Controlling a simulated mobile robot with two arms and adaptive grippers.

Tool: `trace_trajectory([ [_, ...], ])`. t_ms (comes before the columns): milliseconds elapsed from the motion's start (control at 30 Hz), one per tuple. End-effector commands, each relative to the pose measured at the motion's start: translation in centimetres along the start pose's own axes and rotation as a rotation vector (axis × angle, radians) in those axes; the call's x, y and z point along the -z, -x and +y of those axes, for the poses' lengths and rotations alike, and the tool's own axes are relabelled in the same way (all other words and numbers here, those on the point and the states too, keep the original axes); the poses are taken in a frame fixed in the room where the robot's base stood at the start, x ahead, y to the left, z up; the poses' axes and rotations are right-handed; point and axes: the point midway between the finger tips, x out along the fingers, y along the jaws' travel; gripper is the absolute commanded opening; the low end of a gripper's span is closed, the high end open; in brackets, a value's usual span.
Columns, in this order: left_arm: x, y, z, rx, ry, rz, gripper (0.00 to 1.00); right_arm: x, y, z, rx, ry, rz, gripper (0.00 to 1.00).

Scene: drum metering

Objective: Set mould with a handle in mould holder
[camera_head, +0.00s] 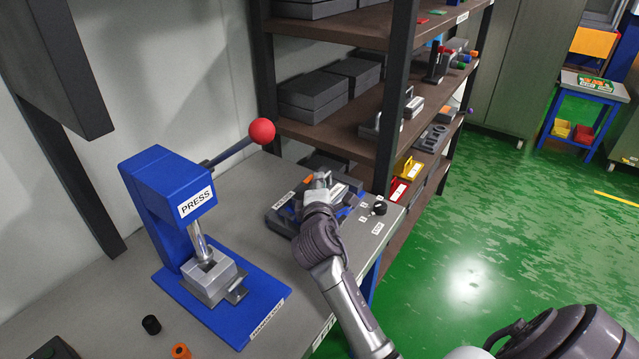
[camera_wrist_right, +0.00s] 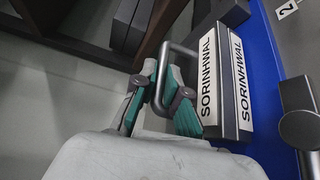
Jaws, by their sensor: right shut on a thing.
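My right gripper (camera_head: 320,182) is over a dark grey fixture (camera_head: 278,222) with labels on the grey bench; this looks like the mould holder. In the right wrist view my right gripper (camera_wrist_right: 160,98) has green-padded fingers closed on the bent handle (camera_wrist_right: 186,50) of a dark mould. The mould has white faces (camera_wrist_right: 208,85) lettered SORINHWAL. A blue surface (camera_wrist_right: 266,60) lies beside it. My arm hides part of the fixture, and I cannot tell whether the mould is seated. My left gripper is not in view.
A blue press (camera_head: 168,190) with a red-knobbed lever (camera_head: 262,131) stands left of the fixture. A metal block (camera_head: 212,282) sits on its base. Small black (camera_head: 151,324) and orange (camera_head: 181,351) parts lie in front. A shelf rack (camera_head: 345,125) stands behind; green floor is open right.

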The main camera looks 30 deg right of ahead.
Motion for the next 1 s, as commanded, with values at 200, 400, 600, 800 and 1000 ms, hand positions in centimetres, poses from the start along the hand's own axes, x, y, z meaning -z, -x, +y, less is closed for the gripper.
trace_trajectory([
  [200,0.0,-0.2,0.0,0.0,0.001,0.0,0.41,0.0,0.0,0.0,-0.009,-0.001,0.0,0.0],
  [400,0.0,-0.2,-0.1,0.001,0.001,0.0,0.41,0.0,0.0,-0.1,-0.007,-0.001,0.0,0.38],
  [600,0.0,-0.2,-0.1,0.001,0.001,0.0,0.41,0.1,-0.1,-0.3,-0.003,0.0,0.0,0.41],
  [800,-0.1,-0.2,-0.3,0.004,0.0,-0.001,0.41,0.1,0.6,-0.7,0.005,0.001,0.001,0.41],
  [1000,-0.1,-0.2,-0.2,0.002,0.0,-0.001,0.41,0.1,4.0,-0.6,0.003,0.0,0.002,0.41],
])
